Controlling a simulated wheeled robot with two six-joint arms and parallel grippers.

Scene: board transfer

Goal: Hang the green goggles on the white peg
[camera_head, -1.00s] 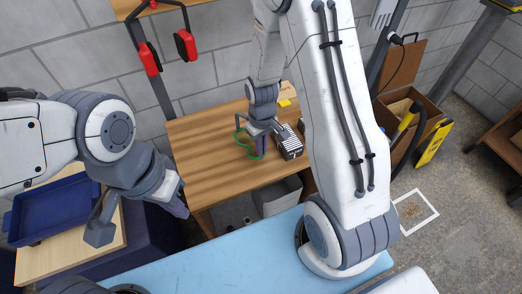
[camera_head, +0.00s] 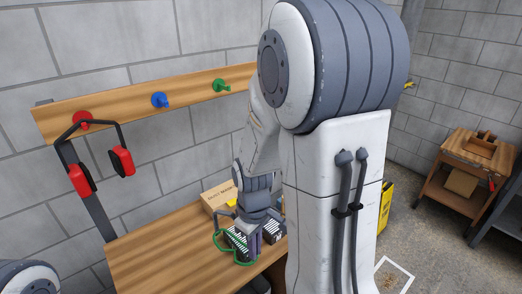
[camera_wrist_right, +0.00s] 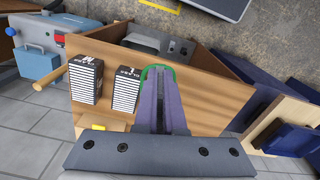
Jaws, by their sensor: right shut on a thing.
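The green goggles (camera_head: 217,243) show as a thin green outline at my right gripper (camera_head: 240,240), over the wooden table. My right gripper is shut on them. In the right wrist view the closed fingers (camera_wrist_right: 160,80) have the green strap or frame (camera_wrist_right: 171,70) at their tips. The peg board (camera_head: 140,105) on the wall carries a red peg (camera_head: 82,118), a blue peg (camera_head: 160,100) and a green peg (camera_head: 221,86). No white peg shows; my right arm covers the board's right end. My left gripper is out of view.
Red headphones (camera_head: 121,161) hang from the red peg. Dark striped boxes (camera_wrist_right: 87,80) and a cardboard box (camera_head: 218,196) are on the table (camera_head: 165,258), close to the gripper. The table's left part is clear.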

